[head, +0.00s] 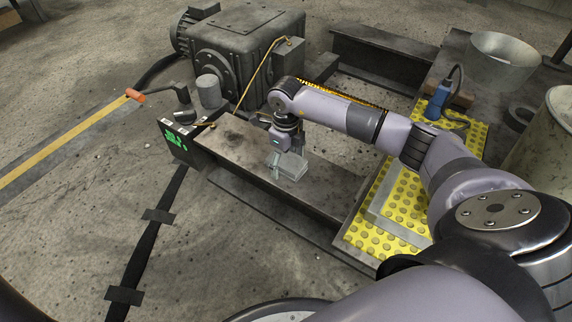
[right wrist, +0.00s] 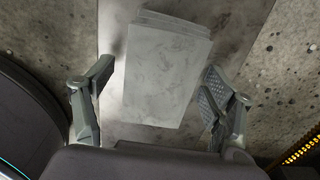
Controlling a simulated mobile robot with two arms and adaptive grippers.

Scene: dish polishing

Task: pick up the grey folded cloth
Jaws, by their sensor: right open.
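The grey folded cloth (head: 293,167) lies on the dark metal beam (head: 235,145) in the middle of the head view. My right gripper (head: 284,156) is right above it, pointing down. In the right wrist view the cloth (right wrist: 165,75) is a pale grey, layered rectangle between the two fingers of my open right gripper (right wrist: 157,78). One finger is on each side, with a visible gap at the left; whether the right finger touches the cloth I cannot tell. My left gripper is not in view.
A box with green digits (head: 174,143) stands at the beam's left end, near a grey cylinder (head: 209,91). A large motor housing (head: 240,50) is behind. A yellow dotted mat (head: 402,205), a blue tool (head: 437,103) and a bucket (head: 500,62) are at the right.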

